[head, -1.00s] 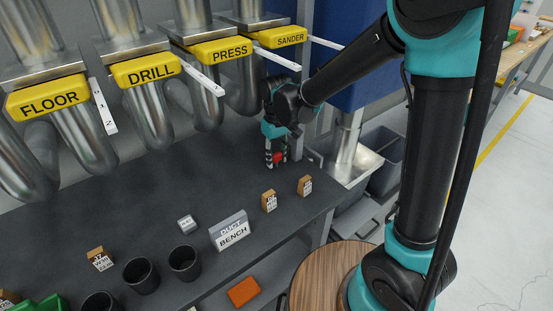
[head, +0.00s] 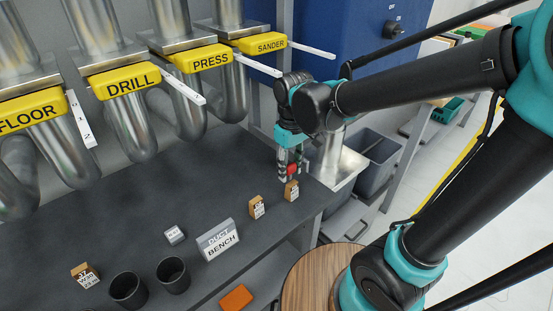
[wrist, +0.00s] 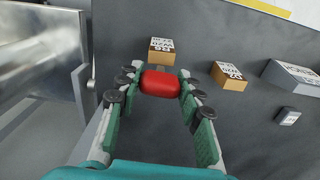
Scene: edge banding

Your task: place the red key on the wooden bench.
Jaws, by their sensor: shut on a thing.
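The red key (wrist: 160,84) is between the fingers of my gripper (wrist: 157,98) in the wrist view. The fingers are shut on it. In the head view the red key (head: 292,169) shows at the fingertips of my gripper (head: 290,168), which points down over the right end of a dark grey bench top (head: 120,215). I cannot tell the exact gap between key and bench top. A small wooden-topped round surface (head: 315,285) stands at the bottom of the head view, in front of the dark bench; I cannot tell whether it is the wooden bench.
Small tagged wooden blocks (head: 257,207) stand near the gripper, one (head: 291,191) just in front of it. A bench sign (head: 218,240), two black cups (head: 173,275) and yellow-labelled ducts (head: 125,82) line the dark bench. Grey bins (head: 372,165) stand to the right.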

